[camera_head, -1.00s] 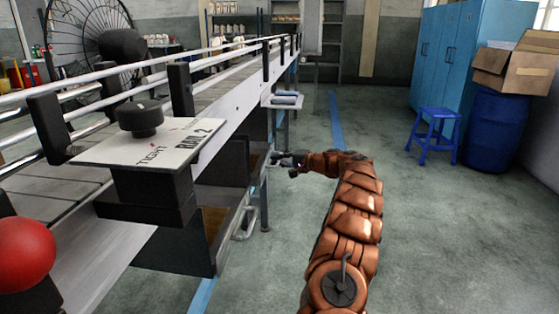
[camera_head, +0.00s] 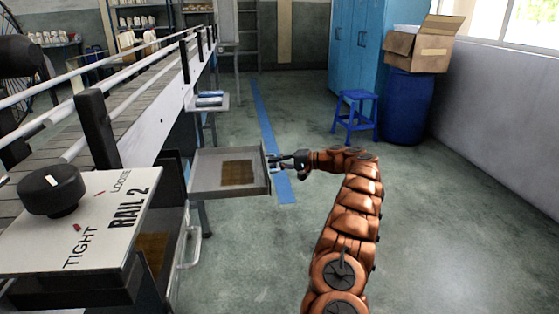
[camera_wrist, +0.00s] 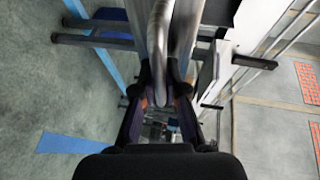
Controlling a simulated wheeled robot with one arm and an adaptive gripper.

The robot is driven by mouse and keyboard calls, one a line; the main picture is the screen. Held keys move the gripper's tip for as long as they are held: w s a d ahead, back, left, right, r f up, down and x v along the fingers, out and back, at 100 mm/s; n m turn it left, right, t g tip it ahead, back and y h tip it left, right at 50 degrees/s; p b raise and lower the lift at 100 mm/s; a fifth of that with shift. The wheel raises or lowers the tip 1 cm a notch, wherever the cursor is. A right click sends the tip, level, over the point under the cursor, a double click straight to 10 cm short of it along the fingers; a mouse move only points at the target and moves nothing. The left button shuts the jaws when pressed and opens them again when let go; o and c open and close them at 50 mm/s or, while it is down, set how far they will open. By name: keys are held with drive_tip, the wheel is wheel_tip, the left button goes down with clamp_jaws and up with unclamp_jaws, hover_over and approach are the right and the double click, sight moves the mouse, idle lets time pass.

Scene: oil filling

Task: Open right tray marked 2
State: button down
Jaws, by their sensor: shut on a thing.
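A grey metal tray (camera_head: 203,188) with a brown patch on its floor is pulled out to the right from under the conveyor in the head view. My gripper (camera_head: 279,163) is at the tray's right front side, shut on its handle. In the wrist view a curved grey handle bar (camera_wrist: 160,45) runs between the two fingers of my gripper (camera_wrist: 164,92). The fingers hide part of the handle. No number on the tray itself is readable in these frames.
A panel marked RAIL 2 (camera_head: 128,208) with a black knob (camera_head: 52,190) stands at the conveyor (camera_head: 150,125) on the left. A blue stool (camera_head: 356,112), blue barrel (camera_head: 408,105) and cardboard box (camera_head: 420,48) stand at the back right. The floor on the right is clear.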

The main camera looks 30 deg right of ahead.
drive_tip(key=shift+d+r, duration=0.1)
drive_tip(key=shift+d, duration=0.25)
drive_tip(key=c, duration=1.2)
unclamp_jaws()
drive_tip(key=shift+s, duration=0.1)
drive_tip(key=v, duration=1.2)
